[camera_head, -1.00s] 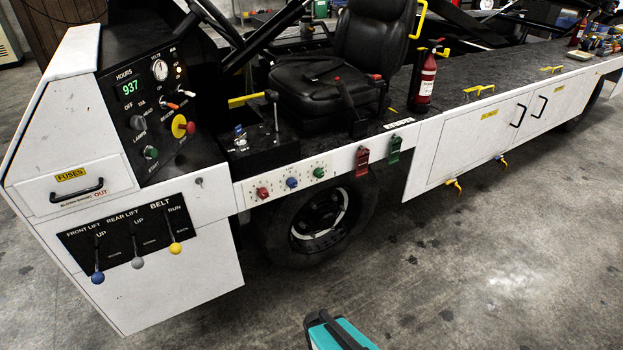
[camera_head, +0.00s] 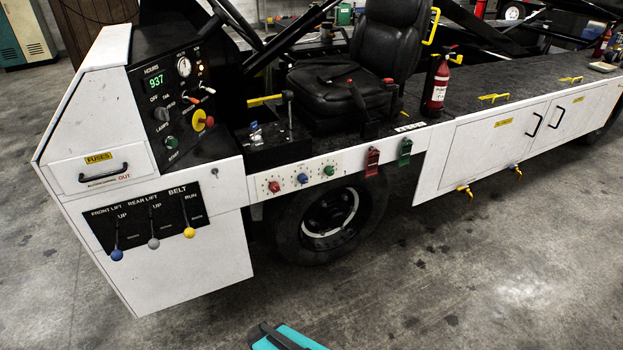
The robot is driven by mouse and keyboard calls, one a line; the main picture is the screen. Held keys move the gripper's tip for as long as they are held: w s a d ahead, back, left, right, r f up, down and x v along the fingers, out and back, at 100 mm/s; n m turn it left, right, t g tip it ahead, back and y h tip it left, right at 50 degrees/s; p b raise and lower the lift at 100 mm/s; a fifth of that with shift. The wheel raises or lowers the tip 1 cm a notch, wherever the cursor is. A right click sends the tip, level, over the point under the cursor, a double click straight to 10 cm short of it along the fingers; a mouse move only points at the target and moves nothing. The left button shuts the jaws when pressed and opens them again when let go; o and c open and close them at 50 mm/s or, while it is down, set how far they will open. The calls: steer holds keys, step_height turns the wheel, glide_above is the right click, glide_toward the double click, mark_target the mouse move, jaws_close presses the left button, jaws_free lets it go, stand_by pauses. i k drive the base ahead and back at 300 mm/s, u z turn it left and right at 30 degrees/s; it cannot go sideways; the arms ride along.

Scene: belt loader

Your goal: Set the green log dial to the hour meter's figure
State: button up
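The green log dial (camera_head: 328,170) is the rightmost of three small knobs on a pale strip along the vehicle's side. A red dial (camera_head: 274,187) and a blue dial (camera_head: 302,179) sit to its left. Tick marks surround each knob, but its pointer and figures are too small to read. The hour meter (camera_head: 156,81) on the black dash panel shows 937 in green digits under the word HOURS. My gripper's fingers are not in view.
Red (camera_head: 373,162) and green (camera_head: 405,152) hanging tags or latches are right of the dials. Three belt and lift levers (camera_head: 153,243) stand out from the lower left panel. A black tyre (camera_head: 288,238) is below the dials. The concrete floor (camera_head: 440,270) in front is clear.

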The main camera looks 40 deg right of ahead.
mark_target(328, 170)
steer(key=u, duration=0.85)
steer(key=k, duration=1.15)
steer(key=z, duration=0.65)
steer(key=i, duration=1.05)
steer(key=u, duration=0.15)
